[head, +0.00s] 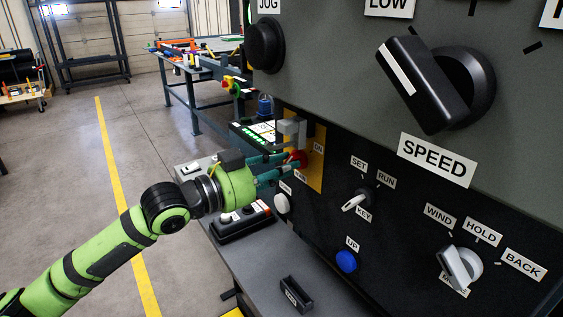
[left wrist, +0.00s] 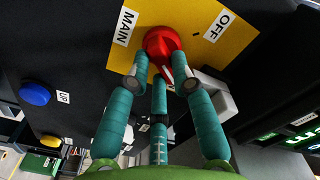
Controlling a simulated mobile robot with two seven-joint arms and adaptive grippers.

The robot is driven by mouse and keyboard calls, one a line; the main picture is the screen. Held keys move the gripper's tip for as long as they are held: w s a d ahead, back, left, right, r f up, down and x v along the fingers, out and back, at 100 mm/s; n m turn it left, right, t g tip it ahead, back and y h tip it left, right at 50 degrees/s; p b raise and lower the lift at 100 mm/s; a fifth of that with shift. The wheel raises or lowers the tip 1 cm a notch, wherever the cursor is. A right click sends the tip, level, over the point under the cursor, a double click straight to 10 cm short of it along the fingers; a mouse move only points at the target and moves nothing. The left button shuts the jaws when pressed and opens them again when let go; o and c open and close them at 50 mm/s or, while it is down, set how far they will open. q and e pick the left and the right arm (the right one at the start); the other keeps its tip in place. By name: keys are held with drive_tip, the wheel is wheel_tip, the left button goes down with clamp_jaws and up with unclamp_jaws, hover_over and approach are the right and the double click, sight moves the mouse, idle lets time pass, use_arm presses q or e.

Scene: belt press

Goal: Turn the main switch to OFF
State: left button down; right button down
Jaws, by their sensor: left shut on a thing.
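The main switch is a red rotary knob (left wrist: 162,42) on a yellow plate (left wrist: 190,15) with MAIN and OFF labels. In the head view the knob (head: 298,158) shows only partly, behind my fingers. My left gripper (left wrist: 166,76) has its teal fingers closed around the knob's handle. It also shows in the head view (head: 288,163), reaching the panel from the left. A red and white part of the handle shows between the fingertips; its exact angle is hard to tell. My right gripper is not in view.
A grey bracket (head: 291,131) sticks out close beside the knob. The panel also carries a KEY switch (head: 356,202), a blue UP button (head: 346,261) and a large SPEED knob (head: 425,85). A grey ledge (head: 255,262) runs below; open floor lies left.

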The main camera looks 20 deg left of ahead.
use_arm(q)
drive_tip(key=n+p, duration=0.2)
drive_tip(key=n, duration=0.1)
drive_tip(key=n+p, duration=0.2)
drive_tip(key=n, duration=0.1)
drive_tip(key=r+n+p, duration=0.1)
drive_tip(key=n+p, duration=0.1)
drive_tip(key=n, duration=0.1)
drive_tip(key=shift+a+p, duration=0.1)
drive_tip(key=shift+p, duration=0.3)
drive_tip(key=n+p, duration=0.2)
drive_tip(key=n, duration=0.1)
drive_tip(key=shift+w+a+n, duration=0.1)
drive_tip(key=shift+w+n, duration=0.05)
drive_tip(key=shift+n, duration=0.15)
drive_tip(key=shift+a+f+n+p, duration=0.15)
drive_tip(key=shift+n+p, duration=0.55)
drive_tip(key=shift+n, duration=1)
drive_tip(key=c, duration=1.1)
unclamp_jaws()
drive_tip(key=shift+w, duration=0.1)
drive_tip(key=shift+o, duration=0.2)
